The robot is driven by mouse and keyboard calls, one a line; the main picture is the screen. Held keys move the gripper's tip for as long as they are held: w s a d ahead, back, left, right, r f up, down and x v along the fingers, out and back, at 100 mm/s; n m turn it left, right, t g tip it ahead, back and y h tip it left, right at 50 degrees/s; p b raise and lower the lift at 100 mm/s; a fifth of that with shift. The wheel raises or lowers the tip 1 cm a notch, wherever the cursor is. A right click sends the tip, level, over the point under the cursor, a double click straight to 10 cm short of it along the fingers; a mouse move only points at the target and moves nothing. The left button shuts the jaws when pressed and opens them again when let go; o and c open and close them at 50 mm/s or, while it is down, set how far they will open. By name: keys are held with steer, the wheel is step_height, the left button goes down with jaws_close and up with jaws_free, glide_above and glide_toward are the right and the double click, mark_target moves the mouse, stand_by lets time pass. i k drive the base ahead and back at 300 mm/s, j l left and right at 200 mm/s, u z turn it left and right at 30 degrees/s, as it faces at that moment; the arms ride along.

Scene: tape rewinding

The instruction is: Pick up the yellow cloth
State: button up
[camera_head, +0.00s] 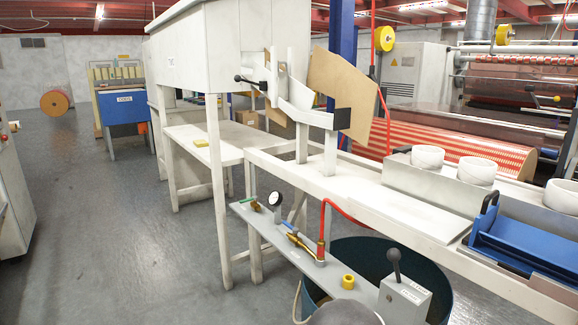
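A small, flat yellow piece (201,142), which looks like the yellow cloth, lies on the white bench (225,155) left of the middle, below the big white machine housing. It is too small to make out its folds. My gripper is not in view. A dark grey rounded shape at the bottom edge may be part of my arm, but I cannot tell.
A white frame table (400,210) with white rolls (427,157) and a blue tray (515,240) spans the right. A dark round bin (365,258) stands below. The floor at left is clear.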

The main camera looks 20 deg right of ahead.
mark_target(200, 143)
steer(key=i+j+z, duration=0.3)
steer(key=i+j, duration=0.7)
steer(key=i, duration=0.55)
steer(key=i+j+z, duration=0.35)
steer(key=i+j, duration=1)
steer(key=i, duration=0.6)
